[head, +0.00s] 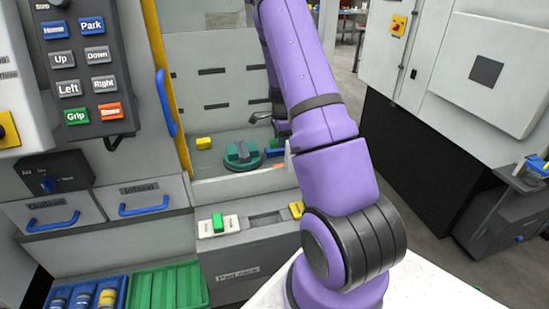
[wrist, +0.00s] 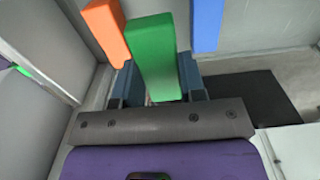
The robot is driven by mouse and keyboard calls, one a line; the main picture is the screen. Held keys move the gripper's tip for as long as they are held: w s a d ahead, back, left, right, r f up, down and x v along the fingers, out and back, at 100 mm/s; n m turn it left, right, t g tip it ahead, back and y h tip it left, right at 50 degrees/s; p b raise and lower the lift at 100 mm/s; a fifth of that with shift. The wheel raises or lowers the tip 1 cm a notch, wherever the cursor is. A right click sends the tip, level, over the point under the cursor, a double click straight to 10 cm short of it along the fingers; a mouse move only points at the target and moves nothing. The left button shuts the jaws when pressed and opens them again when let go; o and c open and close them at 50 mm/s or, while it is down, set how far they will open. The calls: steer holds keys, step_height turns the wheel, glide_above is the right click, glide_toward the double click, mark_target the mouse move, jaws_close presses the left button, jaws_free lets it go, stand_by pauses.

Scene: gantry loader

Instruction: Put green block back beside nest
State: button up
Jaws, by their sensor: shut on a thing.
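In the wrist view my gripper (wrist: 158,80) is shut on a green block (wrist: 154,45), which stands out between the two dark blue fingers. An orange block (wrist: 105,28) shows to its left and a blue block (wrist: 207,24) to its right, both apart from my fingers. In the head view a round green fixture (head: 241,155), which looks like the nest, sits on the floor of the machine bay. My gripper and the held block are mostly hidden behind my purple arm there. The gap between the block and the surface below cannot be told.
The bay has a grey back wall and a front ledge (head: 240,183). A blue door handle (head: 165,103) edges the left side. A button panel (head: 82,65) hangs at the upper left; a green tray (head: 168,288) stands below.

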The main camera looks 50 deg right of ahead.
step_height(320, 180, down, 8)
steer(key=shift+f, duration=0.1)
stand_by(0.4)
steer(key=shift+f, duration=0.1)
steer(key=o, duration=0.7)
steer(key=shift+c, duration=0.2)
